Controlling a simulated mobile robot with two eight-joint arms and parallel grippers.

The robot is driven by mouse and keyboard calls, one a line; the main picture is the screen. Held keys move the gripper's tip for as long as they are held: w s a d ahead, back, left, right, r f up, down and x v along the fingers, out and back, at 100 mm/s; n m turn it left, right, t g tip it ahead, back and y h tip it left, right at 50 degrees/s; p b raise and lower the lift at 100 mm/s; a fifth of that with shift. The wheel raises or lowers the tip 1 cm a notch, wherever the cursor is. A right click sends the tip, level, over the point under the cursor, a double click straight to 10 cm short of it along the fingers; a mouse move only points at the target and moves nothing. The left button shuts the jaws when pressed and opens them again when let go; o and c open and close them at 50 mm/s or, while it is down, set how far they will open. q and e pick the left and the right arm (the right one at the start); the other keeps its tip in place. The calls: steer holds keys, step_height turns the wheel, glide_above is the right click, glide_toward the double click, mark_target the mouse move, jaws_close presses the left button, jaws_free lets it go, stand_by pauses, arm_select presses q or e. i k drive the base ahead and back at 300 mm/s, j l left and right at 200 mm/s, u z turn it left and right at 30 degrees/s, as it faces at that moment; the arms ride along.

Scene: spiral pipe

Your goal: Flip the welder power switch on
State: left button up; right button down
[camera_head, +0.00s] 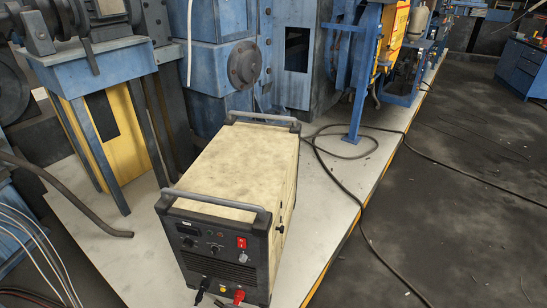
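The welder (237,190) is a cream box with a black front panel and grey handles at its front and rear top edges. It stands on a light platform in the middle of the camera_head view. A small red power switch (241,243) sits at the upper right of the front panel; its position is too small to tell. Knobs show left of the switch, a vent grille below it, and red and black cable plugs at the panel's bottom. Neither of my grippers is in view.
Blue machinery (225,50) stands close behind the welder, with a blue and yellow stand (105,140) at the left. Black cables (345,185) run along the platform and floor at the right. The dark floor (450,200) at the right is mostly open.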

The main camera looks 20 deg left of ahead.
mark_target(242, 242)
steer(key=u, duration=1.3)
